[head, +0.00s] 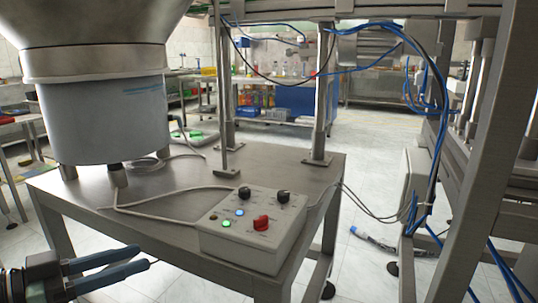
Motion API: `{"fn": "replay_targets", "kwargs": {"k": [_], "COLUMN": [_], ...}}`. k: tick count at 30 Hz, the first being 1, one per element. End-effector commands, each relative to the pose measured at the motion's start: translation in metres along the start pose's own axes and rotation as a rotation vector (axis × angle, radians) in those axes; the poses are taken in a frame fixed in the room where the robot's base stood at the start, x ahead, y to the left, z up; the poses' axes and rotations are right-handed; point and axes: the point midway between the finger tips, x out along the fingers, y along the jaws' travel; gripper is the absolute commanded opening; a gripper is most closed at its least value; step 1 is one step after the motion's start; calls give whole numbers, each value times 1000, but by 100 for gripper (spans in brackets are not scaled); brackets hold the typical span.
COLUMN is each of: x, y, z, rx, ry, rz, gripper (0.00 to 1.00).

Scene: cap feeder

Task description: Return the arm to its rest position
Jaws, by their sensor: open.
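My gripper (142,268) shows at the lower left of the head view. Its two dark blue-grey fingers point right and are apart, with nothing between them. It is in front of the metal table (85,190), left of the control box (250,228). The rest of my arm is cut off by the left edge of the picture.
The control box has black knobs, a red knob (261,223) and lit buttons. A large feeder bowl (105,115) stands on the table's left. A steel frame post (480,150) with blue hoses rises at right.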

Motion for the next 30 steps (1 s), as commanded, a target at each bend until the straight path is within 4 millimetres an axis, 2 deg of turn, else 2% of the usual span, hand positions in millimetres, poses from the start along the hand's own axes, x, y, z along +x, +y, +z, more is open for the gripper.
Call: {"fn": "replay_targets", "kwargs": {"k": [1, 5, 8, 11, 14, 15, 17, 18, 21, 23, 27, 28, 30], "x": [16, 53, 82, 109, 123, 125, 123, 120, 102, 88, 45, 38, 37], "y": [-1, -7, -5, 8, 38, 55, 84, 105, 159, 192, 267, 275, 269], "z": [-6, -24, -50, -94, -149, -174, -210, -231, -278, -301, -340, -353, -382], "rx": [-5, -14, 6, 54, 117, 145, 182, 204, 250, 271, 307, 309, 307], "ry": [-32, -90, -98, -42, 88, 159, 276, 355, 553, 669, 929, 959, 940], "rz": [-39, -180, -316, -468, -600, -642, -689, -710, -735, -734, -705, -702, -711], "gripper": [42, 42, 42, 42, 42, 42, 42, 42, 42, 42, 42, 42, 42]}}
